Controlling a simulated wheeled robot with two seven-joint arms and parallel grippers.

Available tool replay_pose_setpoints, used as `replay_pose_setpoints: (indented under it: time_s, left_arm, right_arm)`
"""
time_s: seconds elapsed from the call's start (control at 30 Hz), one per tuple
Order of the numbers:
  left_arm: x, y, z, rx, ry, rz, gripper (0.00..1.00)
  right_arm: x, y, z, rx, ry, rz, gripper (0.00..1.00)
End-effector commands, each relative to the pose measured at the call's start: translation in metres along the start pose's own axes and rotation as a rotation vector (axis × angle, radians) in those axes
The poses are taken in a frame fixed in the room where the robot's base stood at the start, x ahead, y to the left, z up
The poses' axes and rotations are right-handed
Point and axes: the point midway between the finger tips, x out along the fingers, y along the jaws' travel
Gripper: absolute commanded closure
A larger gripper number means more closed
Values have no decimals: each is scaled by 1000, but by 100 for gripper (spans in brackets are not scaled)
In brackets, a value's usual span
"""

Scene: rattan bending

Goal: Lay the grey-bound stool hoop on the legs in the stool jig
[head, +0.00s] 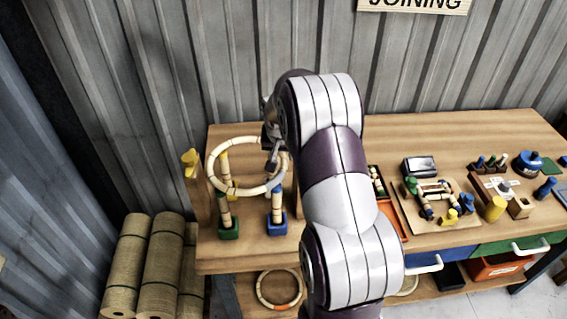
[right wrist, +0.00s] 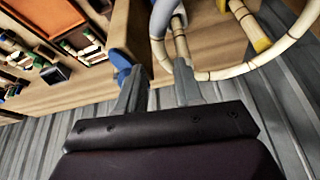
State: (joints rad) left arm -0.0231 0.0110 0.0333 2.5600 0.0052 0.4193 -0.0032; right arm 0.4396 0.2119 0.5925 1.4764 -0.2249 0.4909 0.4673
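The pale rattan hoop (head: 212,158) is roughly level at the tops of the upright legs in the stool jig, at the left of the bench. One leg stands in a green socket (head: 229,229), one in a blue socket (head: 277,226). A yellow-socketed leg (head: 225,165) is behind. I cannot tell if the hoop touches every leg. My right gripper (head: 271,152) is at the hoop's right side. In the right wrist view its fingers (right wrist: 160,85) are apart, with the hoop's rim (right wrist: 227,74) near the tips. My left gripper is not visible.
A wooden post with a yellow knob (head: 190,158) stands left of the hoop. Another hoop (head: 262,299) lies on the shelf below. A board with small rattan pieces (head: 405,210), a dark box (head: 419,166) and a blue-topped pot (head: 529,162) occupy the bench's right side.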

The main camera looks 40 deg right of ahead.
Motion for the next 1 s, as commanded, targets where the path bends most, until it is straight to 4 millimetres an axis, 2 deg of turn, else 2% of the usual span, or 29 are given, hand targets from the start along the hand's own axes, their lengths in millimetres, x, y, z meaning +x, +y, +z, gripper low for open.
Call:
replay_pose_setpoints:
  time_s: [0.03,0.13,0.27,0.33,0.37,0.47,0.5,0.6,0.7,0.8,1.0]
  left_arm:
    - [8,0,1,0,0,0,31]
    - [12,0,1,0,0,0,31]
    - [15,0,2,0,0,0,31]
    - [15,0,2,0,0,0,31]
    - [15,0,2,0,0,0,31]
    - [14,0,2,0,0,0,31]
    - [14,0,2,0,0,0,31]
    - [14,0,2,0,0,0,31]
    - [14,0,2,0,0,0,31]
    - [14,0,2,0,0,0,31]
    - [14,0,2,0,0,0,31]
  right_arm:
    - [-10,0,0,-1,5,-1,64]
    - [-33,-1,0,0,3,-1,64]
    - [-51,-1,2,-4,-1,-1,64]
    - [-57,-10,15,-42,-19,-13,64]
    - [-59,-18,28,-80,-33,-25,64]
    - [-69,-49,98,-275,-108,-81,64]
    - [-74,-57,131,-362,-138,-105,64]
    - [-85,-61,205,-551,-203,-153,64]
    - [-93,-54,253,-676,-243,-181,64]
    - [-95,-48,273,-728,-261,-190,64]
    - [-95,-47,275,-731,-265,-190,64]
